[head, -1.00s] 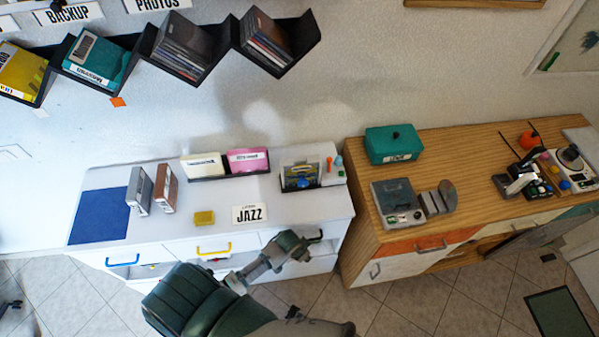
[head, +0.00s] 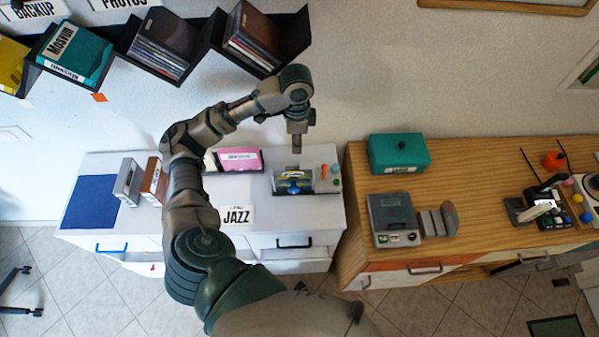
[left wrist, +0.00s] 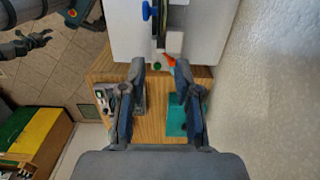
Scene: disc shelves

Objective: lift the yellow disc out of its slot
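A small dark holder (head: 293,187) stands on the white cabinet, with a case showing yellow and blue in it. I cannot tell for sure whether this is the yellow disc. My left gripper (head: 296,148) hangs fingers down just above and behind the holder in the head view. In the left wrist view my left gripper (left wrist: 160,72) has its two fingers well apart with nothing between them. The holder shows there edge-on at the top, with a blue knob (left wrist: 146,10). A dark, hand-like gripper, seemingly my right one (left wrist: 32,44), shows at the upper left.
A pink case (head: 238,160) stands left of the holder. An orange peg (head: 323,171) and a green knob (head: 336,182) are right of it. The zigzag wall shelf (head: 207,52) is close above my arm. A teal box (head: 399,152) sits on the wooden cabinet.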

